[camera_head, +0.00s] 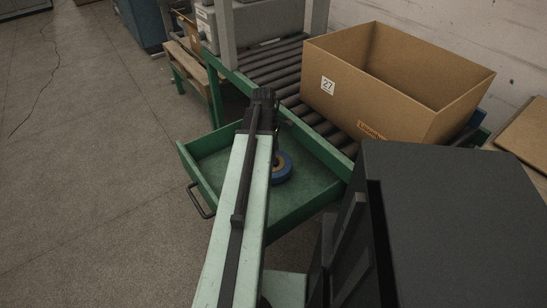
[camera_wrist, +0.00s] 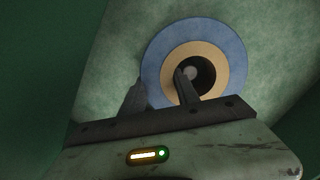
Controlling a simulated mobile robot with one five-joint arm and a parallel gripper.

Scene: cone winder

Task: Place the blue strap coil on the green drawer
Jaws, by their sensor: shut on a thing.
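The blue strap coil (camera_head: 282,167) is a blue ring with a tan core and a dark centre hole. In the head view it shows just right of my arm, over the floor of the open green drawer (camera_head: 308,190). My gripper (camera_wrist: 160,88) is shut on the coil's left side in the wrist view, one finger at the hole and the other outside the rim. The coil (camera_wrist: 196,38) faces the wrist camera, with the green drawer floor (camera_wrist: 110,60) behind it. I cannot tell whether it touches the floor. In the head view my arm hides part of the drawer and the fingers.
A cardboard box (camera_head: 385,85) marked 27 stands on the roller conveyor (camera_head: 275,62) above the drawer. The drawer's front wall and handle (camera_head: 201,201) face the open floor (camera_head: 90,150) at left. A wooden bench (camera_head: 186,68) stands behind.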

